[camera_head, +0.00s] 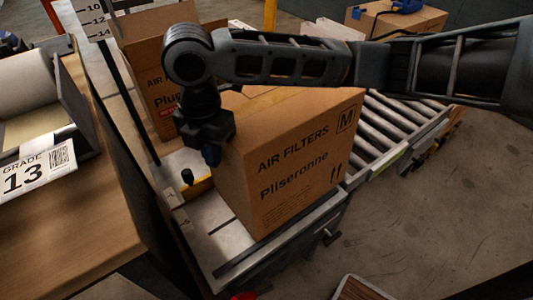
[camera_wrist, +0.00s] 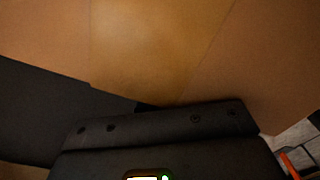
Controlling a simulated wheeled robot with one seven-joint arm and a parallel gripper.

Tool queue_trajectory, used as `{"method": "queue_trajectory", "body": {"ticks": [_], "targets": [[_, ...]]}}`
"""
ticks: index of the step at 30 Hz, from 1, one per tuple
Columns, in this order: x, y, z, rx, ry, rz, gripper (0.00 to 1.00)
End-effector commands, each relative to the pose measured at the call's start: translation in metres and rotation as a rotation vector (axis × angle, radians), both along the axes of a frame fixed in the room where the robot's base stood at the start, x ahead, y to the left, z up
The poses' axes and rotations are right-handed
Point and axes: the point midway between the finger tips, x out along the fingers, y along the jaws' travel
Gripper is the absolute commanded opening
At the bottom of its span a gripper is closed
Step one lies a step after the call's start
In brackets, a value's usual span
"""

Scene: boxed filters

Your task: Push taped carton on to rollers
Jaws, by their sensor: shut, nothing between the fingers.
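The taped carton (camera_head: 290,170) is a brown box marked "AIR FILTERS Pliseronne". It stands upright on a pale metal bench top, with its far right side by the grey rollers (camera_head: 405,122). My gripper (camera_head: 211,157) points down at the carton's left side, with its fingers together and empty. In the wrist view, the carton (camera_wrist: 230,60) fills the upper part, with a lighter tape band down its middle. The dark gripper body (camera_wrist: 155,125) crosses the bottom of that view. I cannot tell whether the fingers touch the carton. My arm hides part of the carton's top.
An open carton (camera_head: 150,95) stands behind to the left. A wooden table (camera_head: 60,220) with a "GRADE 13" card (camera_head: 38,168) is at the left. Concrete floor lies clear at the right.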

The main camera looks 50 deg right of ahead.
Motion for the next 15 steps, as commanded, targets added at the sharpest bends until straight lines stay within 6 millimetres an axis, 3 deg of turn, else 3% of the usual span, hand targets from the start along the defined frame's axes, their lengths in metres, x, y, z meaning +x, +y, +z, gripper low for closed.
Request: {"method": "queue_trajectory", "body": {"ticks": [15], "targets": [[-0.0035,-0.0119,-0.0003,-0.001,0.000,-0.004,0.00]]}}
